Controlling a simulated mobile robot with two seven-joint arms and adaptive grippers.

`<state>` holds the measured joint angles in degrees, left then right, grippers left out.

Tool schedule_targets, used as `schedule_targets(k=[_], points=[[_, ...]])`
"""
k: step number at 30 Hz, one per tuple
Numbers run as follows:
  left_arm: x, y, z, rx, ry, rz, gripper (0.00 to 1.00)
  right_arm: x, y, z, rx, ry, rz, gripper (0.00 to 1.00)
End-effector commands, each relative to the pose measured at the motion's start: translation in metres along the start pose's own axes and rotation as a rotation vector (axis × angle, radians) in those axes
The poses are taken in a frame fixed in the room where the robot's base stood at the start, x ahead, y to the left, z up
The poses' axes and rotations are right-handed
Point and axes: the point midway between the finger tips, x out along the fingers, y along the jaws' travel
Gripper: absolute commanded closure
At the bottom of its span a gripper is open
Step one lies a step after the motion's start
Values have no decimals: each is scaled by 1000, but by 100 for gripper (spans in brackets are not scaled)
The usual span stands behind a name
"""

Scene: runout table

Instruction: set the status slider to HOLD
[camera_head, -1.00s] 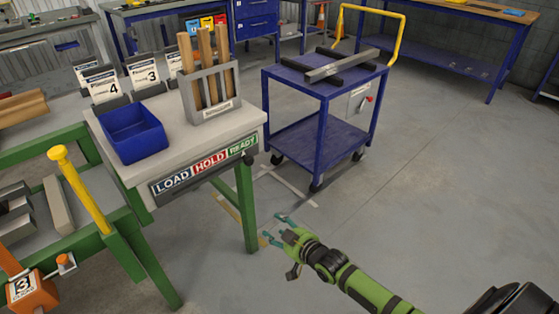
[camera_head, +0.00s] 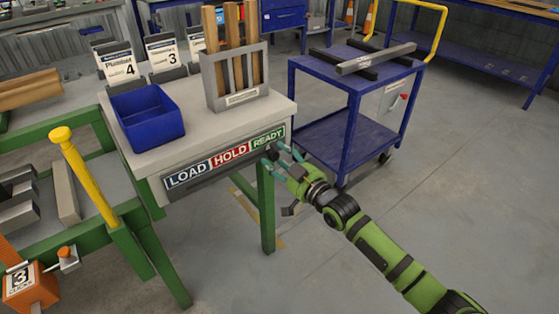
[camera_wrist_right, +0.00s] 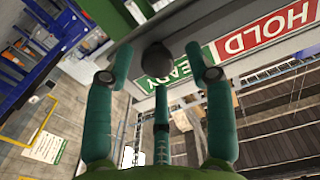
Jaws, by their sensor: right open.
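The status strip on the table's front edge reads LOAD, HOLD (camera_head: 231,154) and READY (camera_head: 268,139). The slider's dark round knob (camera_head: 271,153) is at the READY end, small and partly hidden by my fingers in the head view. In the right wrist view the knob (camera_wrist_right: 157,60) is large, in front of the READY label, with the red HOLD label (camera_wrist_right: 277,32) to its right. My right gripper (camera_head: 274,155) is open at the knob. Its teal fingers (camera_wrist_right: 158,76) stand on either side of the knob with visible gaps. My left gripper is not in view.
The table (camera_head: 195,133) carries a blue bin (camera_head: 147,117) and a grey holder (camera_head: 237,98) with wooden pieces. A blue cart (camera_head: 345,115) stands close behind my right gripper. A yellow post (camera_head: 88,175) is at left. The floor at right is clear.

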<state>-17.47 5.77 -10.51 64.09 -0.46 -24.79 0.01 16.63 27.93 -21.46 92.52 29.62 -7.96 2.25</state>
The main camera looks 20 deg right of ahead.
Motion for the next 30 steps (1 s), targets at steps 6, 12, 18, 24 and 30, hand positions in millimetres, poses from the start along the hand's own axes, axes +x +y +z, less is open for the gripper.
schedule_targets(k=[6,12,18,24,30], points=[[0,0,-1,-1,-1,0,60,1,0,0,0,-1,0,45],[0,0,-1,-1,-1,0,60,1,0,0,-1,0,0,100],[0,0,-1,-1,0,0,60,1,0,-1,-2,3,0,100],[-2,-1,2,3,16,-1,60,2,-8,-5,0,6,-1,100],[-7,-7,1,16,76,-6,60,2,-38,-8,5,7,-2,100]])
